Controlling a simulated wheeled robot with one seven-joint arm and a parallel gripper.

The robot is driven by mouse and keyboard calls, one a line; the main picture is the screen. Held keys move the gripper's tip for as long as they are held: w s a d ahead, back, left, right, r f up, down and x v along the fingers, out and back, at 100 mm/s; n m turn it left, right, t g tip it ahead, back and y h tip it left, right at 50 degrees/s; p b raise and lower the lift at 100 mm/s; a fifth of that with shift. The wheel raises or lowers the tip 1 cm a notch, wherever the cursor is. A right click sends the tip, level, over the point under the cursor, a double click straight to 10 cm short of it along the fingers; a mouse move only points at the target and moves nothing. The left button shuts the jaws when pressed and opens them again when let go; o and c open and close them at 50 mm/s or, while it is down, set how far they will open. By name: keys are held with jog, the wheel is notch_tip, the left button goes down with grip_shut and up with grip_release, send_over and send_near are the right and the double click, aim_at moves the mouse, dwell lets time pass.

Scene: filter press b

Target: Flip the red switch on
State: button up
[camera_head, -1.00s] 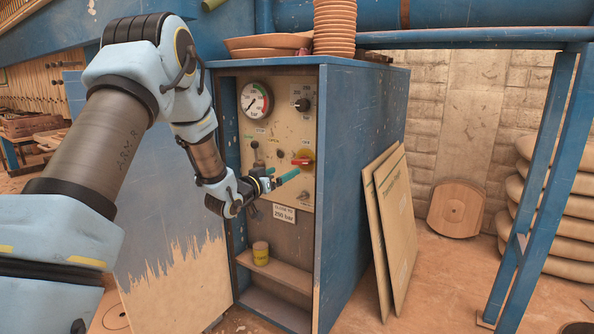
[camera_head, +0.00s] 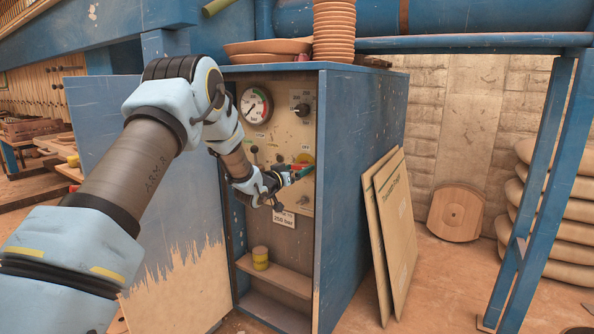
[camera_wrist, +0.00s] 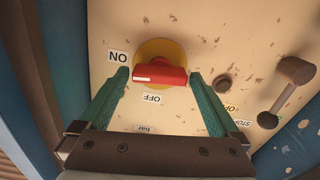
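The red switch (camera_wrist: 158,74) sits on a round yellow plate (camera_wrist: 160,50) on the cream control panel. In the wrist view its bar lies roughly level, with its pale-marked end on the left. An ON label (camera_wrist: 118,57) is at its upper left and an OFF label (camera_wrist: 152,98) just below it. My gripper (camera_wrist: 158,82) is open, with one green finger on each side of the red switch; I cannot tell whether either finger touches it. In the head view my gripper (camera_head: 296,173) is in front of the panel and hides most of the red switch.
The panel is inside a blue cabinet (camera_head: 350,200) with its door (camera_head: 165,200) swung open to the left. A gauge (camera_head: 256,105) and a black knob (camera_head: 301,107) are above. A lever (camera_wrist: 288,88) is near the gripper. A yellow can (camera_head: 260,258) stands on the shelf below.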

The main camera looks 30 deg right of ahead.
jog(key=c, duration=1)
jog(key=shift+f+m+b, duration=0.2)
jog(key=shift+m+b, duration=0.1)
jog(key=shift+b, duration=0.3)
jog(key=shift+c, duration=0.2)
jog(key=shift+r+m+b, duration=0.1)
jog(key=shift+m+b, duration=0.5)
jog(key=o, duration=1.1)
jog(key=shift+o, duration=0.2)
jog(key=shift+a, duration=0.1)
jog(key=v, duration=1)
jog(key=shift+s+a, duration=0.15)
jog(key=shift+a, duration=0.15)
jog(key=shift+r, duration=0.1)
